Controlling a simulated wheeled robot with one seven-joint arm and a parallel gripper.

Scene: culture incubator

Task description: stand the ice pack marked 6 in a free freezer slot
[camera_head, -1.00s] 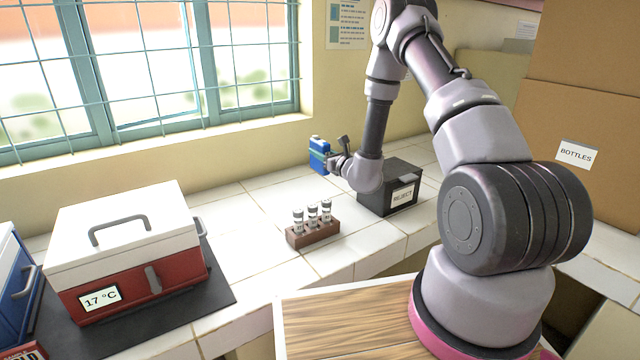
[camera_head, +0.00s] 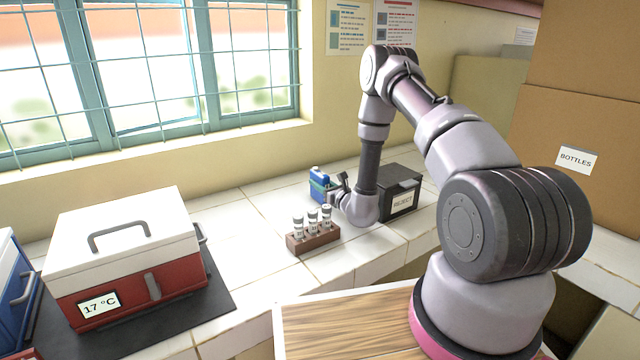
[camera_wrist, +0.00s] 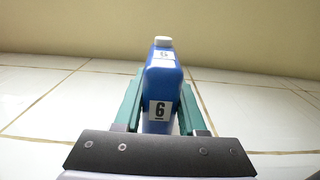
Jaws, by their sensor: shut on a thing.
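The ice pack marked 6 (camera_wrist: 164,85) is a blue bottle-like block with a white cap and white labels reading 6. In the wrist view it stands upright between the two green fingers of my gripper (camera_wrist: 161,105), which is shut on it. In the head view the ice pack (camera_head: 319,180) is at the back of the tiled counter, left of the black box, with my gripper (camera_head: 328,188) at its right side. I cannot tell whether its base touches the tiles. No freezer slot can be made out in these views.
A rack with three vials (camera_head: 314,240) stands in front of the ice pack. A black labelled box (camera_head: 399,195) is close to my arm on the right. A red and white cooler reading 17 °C (camera_head: 130,262) and a blue cooler (camera_head: 14,290) are at left.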

